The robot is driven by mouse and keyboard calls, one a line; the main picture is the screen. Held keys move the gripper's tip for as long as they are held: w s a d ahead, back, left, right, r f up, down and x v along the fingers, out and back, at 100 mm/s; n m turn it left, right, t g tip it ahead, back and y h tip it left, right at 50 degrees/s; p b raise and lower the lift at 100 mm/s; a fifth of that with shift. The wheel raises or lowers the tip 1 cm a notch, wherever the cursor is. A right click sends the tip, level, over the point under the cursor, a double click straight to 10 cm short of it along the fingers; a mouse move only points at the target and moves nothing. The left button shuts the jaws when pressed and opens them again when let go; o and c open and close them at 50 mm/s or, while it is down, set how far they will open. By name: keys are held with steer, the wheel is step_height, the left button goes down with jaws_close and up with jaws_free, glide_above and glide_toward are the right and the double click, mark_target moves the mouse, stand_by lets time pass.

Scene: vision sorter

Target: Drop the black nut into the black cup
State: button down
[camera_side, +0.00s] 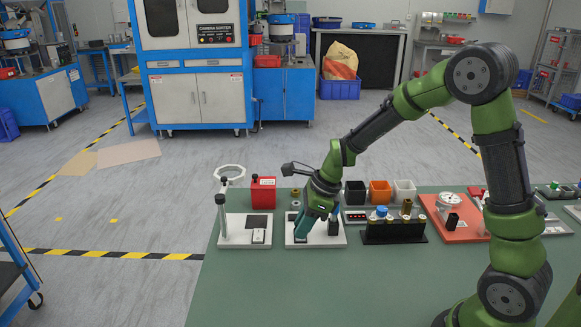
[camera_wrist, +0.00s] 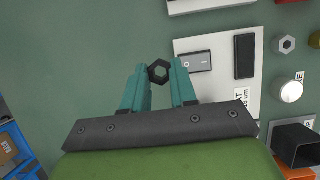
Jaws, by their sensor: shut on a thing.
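The black nut (camera_wrist: 158,73) is a dark hexagonal ring in the wrist view, held between the two teal fingertips of my gripper (camera_wrist: 160,76). In the side view my gripper (camera_side: 301,232) points down over the left part of a white plate; the nut cannot be made out there. The black cup (camera_side: 355,193) stands behind and to the right of my gripper, leftmost in a row of three cups. In the wrist view the black cup (camera_wrist: 297,142) shows at the lower right edge, partly cut off, apart from the nut.
The white plate (camera_wrist: 216,88) carries a grey switch-like piece and a black block (camera_wrist: 244,57). An orange cup (camera_side: 380,193) and a white cup (camera_side: 404,191) stand beside the black cup. A black rack (camera_side: 394,233) is in front of them. The green table's front is clear.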

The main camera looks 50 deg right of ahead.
steer(key=w+d+r+m+h, duration=0.1)
steer(key=d+m, duration=0.2)
steer(key=d, duration=0.7)
steer(key=w+d+r+m+t+h, duration=0.1)
steer(key=d+r+m, duration=0.15)
steer(key=d, duration=0.75)
steer(key=w+d+r+m+h, duration=0.1)
steer(key=d+m, duration=0.3)
steer(key=d, duration=0.6)
steer(key=shift+n, duration=0.25)
steer(key=shift+f, duration=2.6)
steer(key=c, duration=0.8)
jaws_free()
steer(key=shift+r, duration=0.1)
steer(key=v, duration=1.6)
steer(key=shift+s+r, duration=0.25)
steer(key=shift+s, duration=0.15)
